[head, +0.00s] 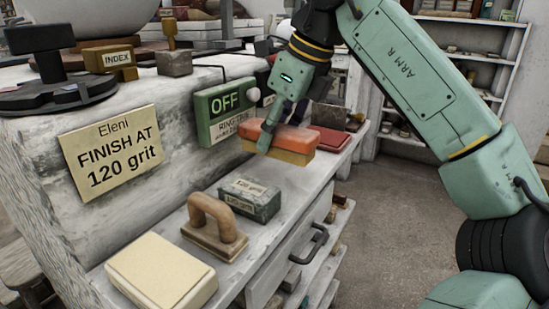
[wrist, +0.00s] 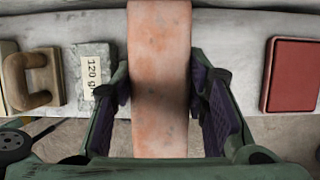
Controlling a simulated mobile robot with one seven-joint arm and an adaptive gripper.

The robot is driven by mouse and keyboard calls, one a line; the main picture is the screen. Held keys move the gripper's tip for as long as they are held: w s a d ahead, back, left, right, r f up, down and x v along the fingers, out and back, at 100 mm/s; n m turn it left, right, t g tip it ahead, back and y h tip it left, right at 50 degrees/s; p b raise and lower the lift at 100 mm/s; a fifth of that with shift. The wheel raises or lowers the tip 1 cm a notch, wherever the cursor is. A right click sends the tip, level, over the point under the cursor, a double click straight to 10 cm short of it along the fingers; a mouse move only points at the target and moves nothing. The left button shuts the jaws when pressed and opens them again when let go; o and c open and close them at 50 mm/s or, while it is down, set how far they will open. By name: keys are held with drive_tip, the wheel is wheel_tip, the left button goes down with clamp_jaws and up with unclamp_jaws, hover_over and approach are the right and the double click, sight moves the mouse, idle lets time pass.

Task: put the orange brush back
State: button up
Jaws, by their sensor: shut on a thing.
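The orange brush (head: 285,138) is a block with an orange top and a paler yellowish lower part. In the head view it is at the far part of the shelf, in front of the green OFF sign box. My gripper (head: 270,138) is shut on it, with one finger showing on its near side. In the wrist view the brush (wrist: 160,60) runs lengthwise between the two fingers (wrist: 160,98) and hides the ledge beneath it. I cannot tell whether its underside touches the ledge.
On the white ledge (head: 262,226) stand a grey 120 grit block (head: 250,200), a wooden-handled float (head: 214,232) and a cream block (head: 160,272). A dark red block (head: 333,139) lies beyond the brush. The OFF sign box (head: 222,112) stands close behind. Clear ledge separates the brush from the grit block.

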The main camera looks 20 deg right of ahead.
sight(277, 158)
wheel_tip(277, 158, down, 5)
drive_tip(key=shift+s+d+f, duration=0.1)
drive_tip(key=shift+f, duration=0.3)
drive_tip(key=shift+f, duration=0.1)
drive_tip(key=o, duration=1.2)
drive_tip(key=shift+o, duration=0.2)
drive_tip(key=p+v, duration=0.1)
drive_tip(key=v, duration=1.1)
